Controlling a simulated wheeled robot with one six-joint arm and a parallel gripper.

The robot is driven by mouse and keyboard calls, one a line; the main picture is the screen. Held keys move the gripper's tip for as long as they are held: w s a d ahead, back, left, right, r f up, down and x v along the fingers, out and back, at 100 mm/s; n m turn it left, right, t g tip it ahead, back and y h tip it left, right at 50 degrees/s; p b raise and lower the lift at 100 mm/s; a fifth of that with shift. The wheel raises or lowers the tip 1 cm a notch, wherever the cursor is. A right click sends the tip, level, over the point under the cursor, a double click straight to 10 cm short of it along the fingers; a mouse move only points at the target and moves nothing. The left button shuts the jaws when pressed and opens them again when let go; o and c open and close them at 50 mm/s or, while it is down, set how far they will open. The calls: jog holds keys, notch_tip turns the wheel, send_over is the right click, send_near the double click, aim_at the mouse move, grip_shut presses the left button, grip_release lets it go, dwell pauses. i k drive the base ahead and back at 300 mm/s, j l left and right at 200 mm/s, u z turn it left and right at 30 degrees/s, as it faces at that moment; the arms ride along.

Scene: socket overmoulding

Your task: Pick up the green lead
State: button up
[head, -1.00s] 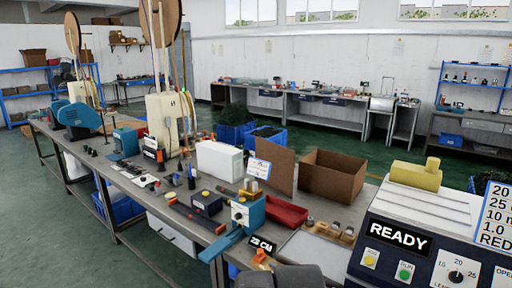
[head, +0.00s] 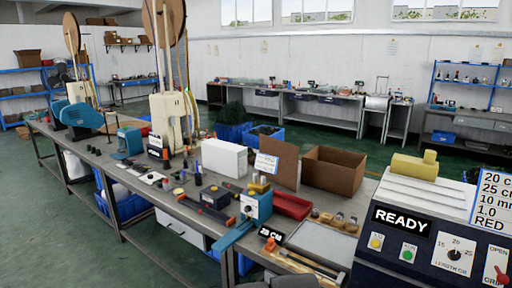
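I cannot make out a green lead in the head view. My gripper is not in view; only a dark rounded part, likely of my own arm, shows at the bottom edge. A long workbench (head: 160,200) runs from the front right to the far left.
A machine with a READY display (head: 400,218) and a yellow block (head: 414,166) fills the right front. A red tray (head: 291,206), an open cardboard box (head: 334,171) and a white box (head: 224,158) crowd the bench. Green floor is free at the left.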

aim_at(283, 252)
jog(key=u, duration=0.15)
jog(key=i+l+u, duration=0.3)
jog(key=u, duration=0.15)
jog(key=i+l+u, duration=0.2)
jog(key=l+u, duration=0.25)
jog(key=l, duration=0.15)
